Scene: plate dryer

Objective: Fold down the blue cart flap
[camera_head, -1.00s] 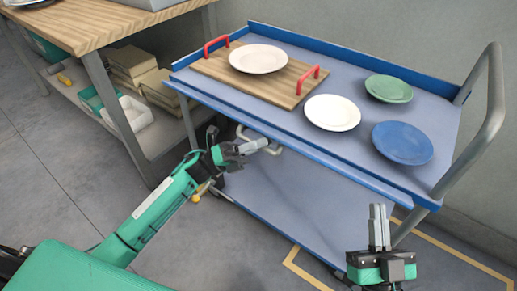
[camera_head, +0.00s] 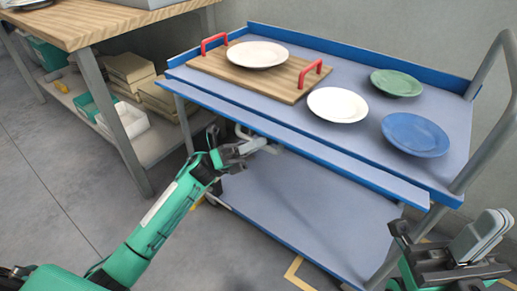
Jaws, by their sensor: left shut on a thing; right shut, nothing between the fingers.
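The blue cart (camera_head: 345,55) stands in the middle and right. Its front flap (camera_head: 300,140) is a long blue-edged strip along the near side of the top shelf, sloping slightly out and down. My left gripper (camera_head: 262,145) is below the flap's left half, shut on the pale curved handle (camera_head: 239,130) there. The fingers partly hide the handle. My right gripper (camera_head: 482,232) is at the lower right, beside the cart's right end, with its fingers shut and empty.
The cart top holds a wooden tray (camera_head: 206,63) with red handles, two white plates (camera_head: 337,104), a green plate (camera_head: 396,82) and a blue plate (camera_head: 415,134). The lower shelf (camera_head: 290,200) is bare. A wooden workbench (camera_head: 90,22) stands at left.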

